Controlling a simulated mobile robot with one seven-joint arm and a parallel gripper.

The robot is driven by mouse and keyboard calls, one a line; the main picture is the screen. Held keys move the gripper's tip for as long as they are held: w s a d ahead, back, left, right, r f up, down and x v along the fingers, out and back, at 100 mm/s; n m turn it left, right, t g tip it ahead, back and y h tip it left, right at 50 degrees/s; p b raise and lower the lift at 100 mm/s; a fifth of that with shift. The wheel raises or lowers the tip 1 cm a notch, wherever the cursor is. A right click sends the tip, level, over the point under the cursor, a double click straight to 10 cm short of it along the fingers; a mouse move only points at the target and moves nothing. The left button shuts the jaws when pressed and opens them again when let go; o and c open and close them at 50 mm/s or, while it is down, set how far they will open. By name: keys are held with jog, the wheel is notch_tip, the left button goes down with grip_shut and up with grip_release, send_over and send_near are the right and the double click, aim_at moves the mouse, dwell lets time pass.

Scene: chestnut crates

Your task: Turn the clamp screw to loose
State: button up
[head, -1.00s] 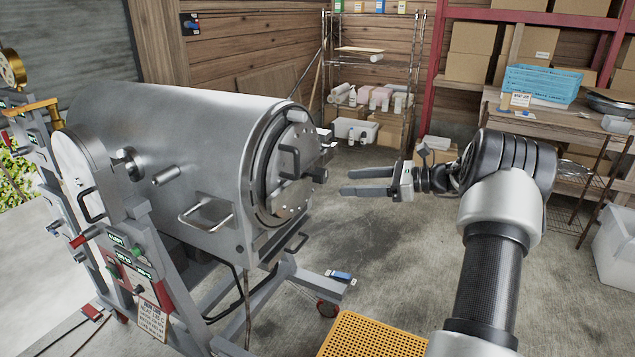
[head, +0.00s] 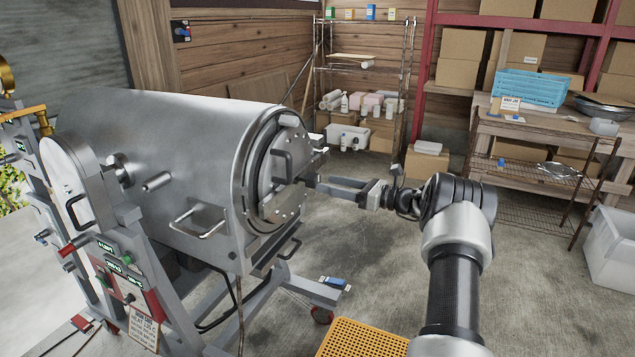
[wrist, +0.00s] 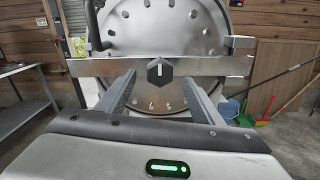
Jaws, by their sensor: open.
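The clamp screw (wrist: 159,72) is a dark hexagonal knob with a short, upright white mark, at the middle of a flat metal bar (wrist: 220,66) across the round door (wrist: 160,25) of a steel drum. In the head view the screw (head: 308,180) juts from the door's right side. My gripper (head: 322,185) is open, its fingers pointing at the screw. In the wrist view my gripper's fingertips (wrist: 159,82) lie to the left and right of the screw with gaps between. I cannot tell how far the tips reach past it.
The drum (head: 165,140) rests on a grey wheeled frame (head: 315,290). A door handle (wrist: 93,22) stands out above the bar on the left. An orange grate (head: 365,340) lies on the floor. Shelves and a wooden bench (head: 545,133) stand behind; the floor between is open.

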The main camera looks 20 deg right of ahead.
aim_at(318, 181)
jog(key=x, duration=0.5)
jog(key=shift+w, duration=0.1)
jog(key=c, duration=1.1)
jog(key=shift+o, duration=0.2)
